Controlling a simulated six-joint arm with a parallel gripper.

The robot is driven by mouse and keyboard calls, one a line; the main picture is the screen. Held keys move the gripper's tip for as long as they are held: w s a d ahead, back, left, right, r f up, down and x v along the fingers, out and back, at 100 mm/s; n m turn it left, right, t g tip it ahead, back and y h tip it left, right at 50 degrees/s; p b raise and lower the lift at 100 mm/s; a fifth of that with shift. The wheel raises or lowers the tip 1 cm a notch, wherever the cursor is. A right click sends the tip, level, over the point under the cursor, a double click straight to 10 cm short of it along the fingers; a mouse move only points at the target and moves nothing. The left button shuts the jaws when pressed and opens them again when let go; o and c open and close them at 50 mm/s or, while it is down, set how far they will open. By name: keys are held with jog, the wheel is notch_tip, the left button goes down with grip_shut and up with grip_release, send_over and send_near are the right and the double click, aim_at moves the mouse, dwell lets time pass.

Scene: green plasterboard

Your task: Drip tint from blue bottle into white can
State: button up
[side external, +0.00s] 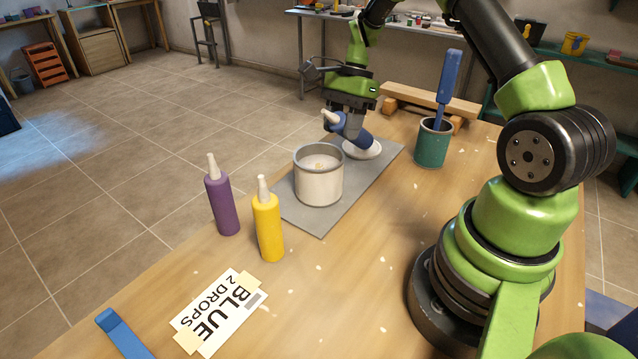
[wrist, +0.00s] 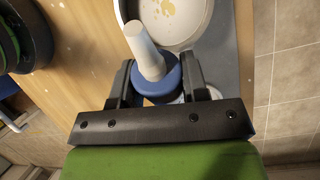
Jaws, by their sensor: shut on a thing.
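My gripper (side external: 352,108) is shut on the blue bottle (side external: 351,128), which is tilted with its white nozzle pointing up and left. The white can (side external: 319,184) stands open on a grey mat (side external: 330,219), just in front of the bottle. In the wrist view, the blue bottle (wrist: 160,82) sits between my gripper's fingers (wrist: 158,84), its nozzle toward the can (wrist: 187,42). Small yellowish spots show on the pale contents of the can. I see no drop at the nozzle. A card reading "BLUE 2 DROPS" (side external: 221,311) lies on the table.
A purple bottle (side external: 221,199) and a yellow bottle (side external: 267,224) stand upright left of the can. A white round dish (side external: 362,149) lies on the mat behind it. A green cup (side external: 433,146) holds a blue-handled tool. A wooden rack (side external: 428,100) is at the back.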

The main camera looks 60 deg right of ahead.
jog(key=shift+r, duration=3.5)
jog(key=shift+d+f+y, duration=0.1)
jog(key=shift+y, duration=0.6)
jog(key=t+y, duration=0.1)
jog(key=y, duration=0.2)
jog(key=t+y, duration=0.1)
jog(key=y, duration=0.4)
jog(key=shift+n, duration=0.3)
